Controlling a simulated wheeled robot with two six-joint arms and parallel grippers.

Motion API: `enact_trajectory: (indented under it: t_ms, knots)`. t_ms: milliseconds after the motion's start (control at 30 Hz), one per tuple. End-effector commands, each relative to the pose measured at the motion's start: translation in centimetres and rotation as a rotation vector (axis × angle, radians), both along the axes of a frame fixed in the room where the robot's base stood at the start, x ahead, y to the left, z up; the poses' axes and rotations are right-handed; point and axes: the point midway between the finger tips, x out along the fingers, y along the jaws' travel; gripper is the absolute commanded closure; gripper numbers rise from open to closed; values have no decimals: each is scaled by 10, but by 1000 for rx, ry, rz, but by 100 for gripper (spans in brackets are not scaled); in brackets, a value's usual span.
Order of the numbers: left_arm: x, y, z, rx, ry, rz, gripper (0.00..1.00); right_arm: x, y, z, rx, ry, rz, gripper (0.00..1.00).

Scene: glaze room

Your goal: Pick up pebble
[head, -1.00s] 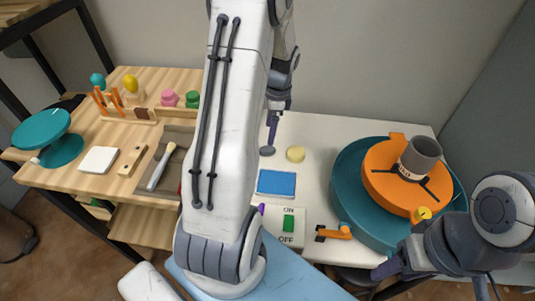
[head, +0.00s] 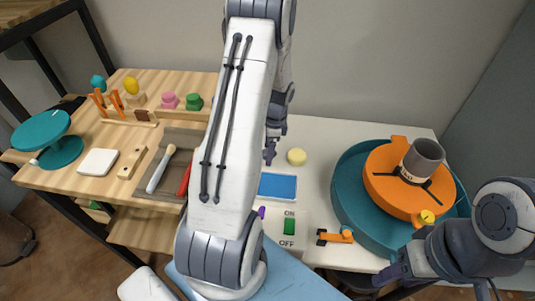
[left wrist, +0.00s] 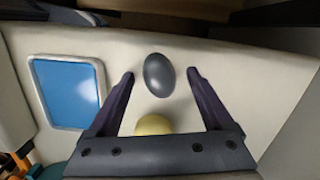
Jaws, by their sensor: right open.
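The pebble (left wrist: 159,75) is a smooth dark grey oval on the pale worktop in the left wrist view. My left gripper (left wrist: 160,74) is open, with one fingertip on each side of the pebble in that view and gaps to both. I cannot tell how high the fingertips are above the worktop. In the head view my left gripper (head: 269,154) is beside the round yellow piece, and the pebble is hidden by my left arm or gripper. My right gripper (head: 387,273) is open and empty at the lower right, near the worktop's front edge.
The yellow piece (head: 296,157) lies close to the left gripper, with a blue panel (head: 278,186) in front. A teal basin (head: 350,215) with an orange wheel (head: 383,193) and grey pot (head: 421,162) stands right. A wooden tool table (head: 75,180) is left.

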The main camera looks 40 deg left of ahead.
Motion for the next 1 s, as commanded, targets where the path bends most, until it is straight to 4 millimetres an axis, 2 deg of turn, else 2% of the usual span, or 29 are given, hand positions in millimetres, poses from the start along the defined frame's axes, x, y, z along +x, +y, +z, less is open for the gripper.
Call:
enact_trajectory:
  t_ms: [33,167,200,567,667,833,1000]
  knots:
    - [0,0,0,0,0,0,34,0,0,0,0,0,0,50]
    - [0,0,0,0,0,0,84,0,0,0,0,0,0,50]
    - [0,0,0,0,0,0,99,0,0,0,0,0,0,50]
    - [0,0,5,1,-1,0,100,0,0,1,0,0,0,50]
    - [1,0,13,1,-1,0,100,0,0,2,0,0,0,50]
    - [1,0,43,2,-5,-1,100,0,0,5,0,0,0,50]
    - [5,-38,64,1,-2,-8,100,0,0,5,0,0,0,50]
